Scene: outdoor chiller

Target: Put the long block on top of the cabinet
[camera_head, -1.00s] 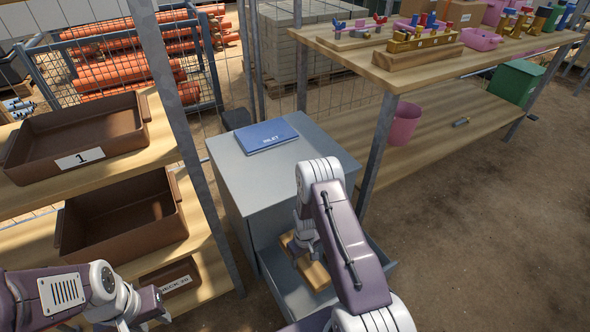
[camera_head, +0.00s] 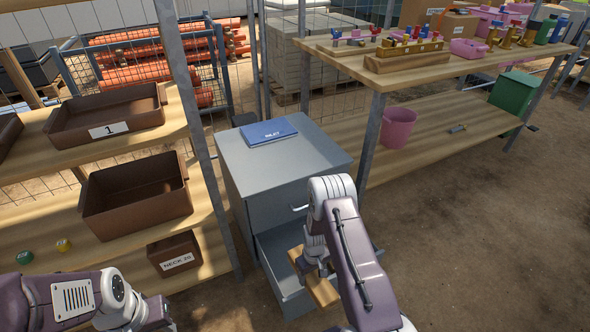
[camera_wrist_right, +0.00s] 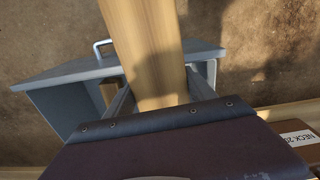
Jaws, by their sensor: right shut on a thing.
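The long block (camera_head: 323,291) is a plain wooden bar. My right gripper (camera_head: 316,270) is shut on it and partly hides its middle. In the right wrist view the block (camera_wrist_right: 150,45) passes between the two fingers (camera_wrist_right: 162,100). The grey cabinet (camera_head: 275,165) has an open drawer (camera_head: 290,300) at its lower front. The block is over the drawer area, below the cabinet top. A blue booklet marked INLET (camera_head: 268,132) lies on the top, towards its back left. My left gripper (camera_head: 158,322) is at the bottom edge, its fingertips unclear.
A shelf with brown bins (camera_head: 135,195) stands left of the cabinet, with a post (camera_head: 195,130) between. A wooden workbench (camera_head: 385,75) with fittings is at right, with a pink bucket (camera_head: 397,128) beneath. The front part of the cabinet top is bare.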

